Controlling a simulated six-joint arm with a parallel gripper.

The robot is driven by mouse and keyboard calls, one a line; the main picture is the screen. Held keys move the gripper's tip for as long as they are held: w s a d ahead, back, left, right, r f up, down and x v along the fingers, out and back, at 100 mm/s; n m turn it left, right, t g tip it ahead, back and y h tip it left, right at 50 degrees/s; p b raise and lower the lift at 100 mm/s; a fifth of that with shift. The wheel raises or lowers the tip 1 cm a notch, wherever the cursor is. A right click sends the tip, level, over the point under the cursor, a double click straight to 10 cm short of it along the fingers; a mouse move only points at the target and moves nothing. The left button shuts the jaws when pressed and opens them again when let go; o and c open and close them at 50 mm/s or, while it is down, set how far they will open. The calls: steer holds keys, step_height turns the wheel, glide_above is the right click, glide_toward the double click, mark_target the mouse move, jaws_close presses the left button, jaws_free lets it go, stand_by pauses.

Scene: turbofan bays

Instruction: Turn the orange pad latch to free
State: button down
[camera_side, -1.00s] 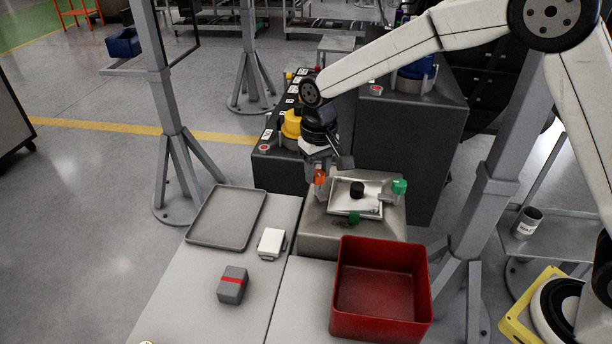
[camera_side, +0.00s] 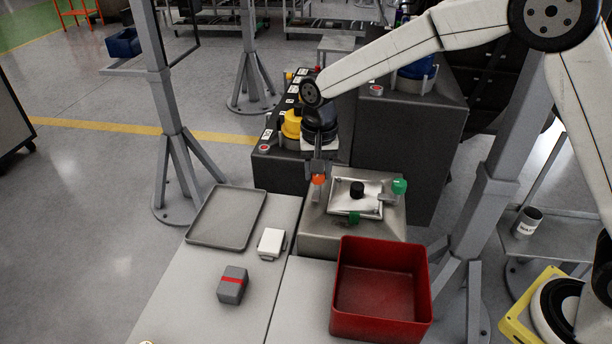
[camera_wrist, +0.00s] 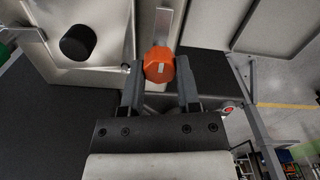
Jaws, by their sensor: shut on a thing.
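The orange pad latch (camera_side: 318,180) is at the left edge of the grey housing. In the wrist view, its orange pad (camera_wrist: 159,64) sits between my fingers, with a grey bar (camera_wrist: 164,22) running up from it. My gripper (camera_side: 318,171) points down at it and is shut on it; the fingers also show in the wrist view (camera_wrist: 160,76). The silver cover plate (camera_side: 345,200) with a black knob (camera_side: 357,189) lies to its right. In the wrist view, the bar appears beside the plate's edge.
Green pads (camera_side: 399,186) and (camera_side: 354,217) are at the plate's right and front. A red bin (camera_side: 381,330) stands in front. A grey tray (camera_side: 247,193), a white block (camera_side: 271,243) and a grey-red box (camera_side: 232,285) are on the left table. Dark cabinets stand behind.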

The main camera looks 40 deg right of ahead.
steer(key=shift+c, duration=1.6)
jaws_free()
steer(key=shift+r, duration=3.95)
steer(key=shift+d, duration=0.1)
